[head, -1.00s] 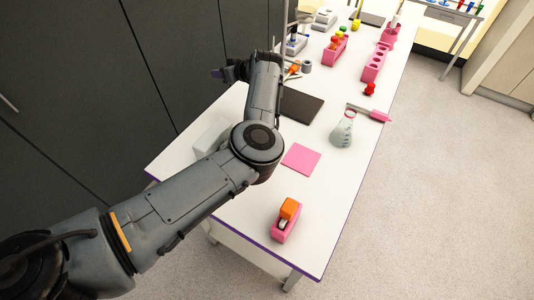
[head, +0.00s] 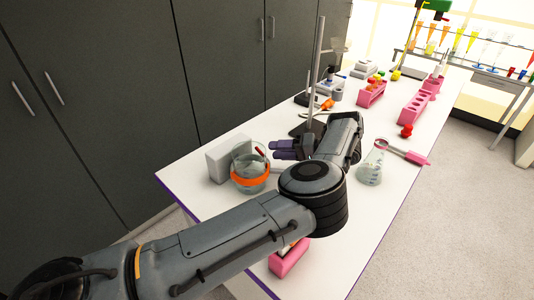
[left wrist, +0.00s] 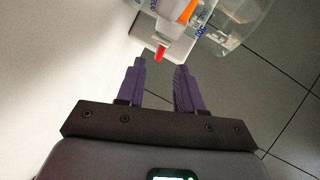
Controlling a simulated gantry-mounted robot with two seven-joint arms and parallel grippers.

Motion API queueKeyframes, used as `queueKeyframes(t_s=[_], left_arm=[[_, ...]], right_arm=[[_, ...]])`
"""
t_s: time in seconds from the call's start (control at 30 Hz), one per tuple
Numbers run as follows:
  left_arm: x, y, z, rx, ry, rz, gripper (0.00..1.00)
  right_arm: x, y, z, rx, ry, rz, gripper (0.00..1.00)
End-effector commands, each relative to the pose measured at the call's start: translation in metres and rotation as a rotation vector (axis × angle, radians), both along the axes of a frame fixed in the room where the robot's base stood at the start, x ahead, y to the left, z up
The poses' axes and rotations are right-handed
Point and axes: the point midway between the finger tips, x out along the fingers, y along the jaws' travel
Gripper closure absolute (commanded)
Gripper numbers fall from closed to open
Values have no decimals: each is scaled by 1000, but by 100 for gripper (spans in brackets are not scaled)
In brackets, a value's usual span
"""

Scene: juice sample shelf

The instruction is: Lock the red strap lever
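The red strap lever (left wrist: 160,52) shows in the left wrist view as a small red tip on a white block (left wrist: 165,38). An orange strap (left wrist: 187,10) lies beside it, against a clear glass vessel (left wrist: 235,18). In the head view the round glass vessel (head: 247,160) wears the orange strap (head: 250,180), with a small red piece (head: 260,150) at its upper right. My left gripper (left wrist: 160,72) is open and empty, its purple fingers apart just short of the lever. In the head view the gripper (head: 276,150) is right of the vessel. My right gripper is not in view.
A white box (head: 228,158) stands behind the vessel. A stand with a tall rod (head: 318,60) rises behind my left gripper. A conical flask (head: 371,165) and pink racks (head: 414,108) stand to the right. My left arm covers much of the near table.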

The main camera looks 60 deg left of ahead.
Motion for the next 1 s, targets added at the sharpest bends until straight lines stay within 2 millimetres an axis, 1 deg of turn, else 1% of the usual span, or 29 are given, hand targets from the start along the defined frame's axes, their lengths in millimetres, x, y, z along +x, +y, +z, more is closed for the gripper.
queueKeyframes(t_s=[0.1,0.2,0.43,0.63,0.97,1.0], left_arm=[[-10,11,-5,3,4,0,64],[-17,17,-6,4,4,2,64],[-26,27,-9,3,2,2,64],[-30,31,-11,1,0,0,64],[-30,32,-11,0,-1,1,64],[-30,32,-11,0,-1,1,67]], right_arm=[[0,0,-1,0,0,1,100],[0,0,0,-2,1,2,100],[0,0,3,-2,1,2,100],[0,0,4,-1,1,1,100],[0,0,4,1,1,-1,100],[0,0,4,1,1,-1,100]])
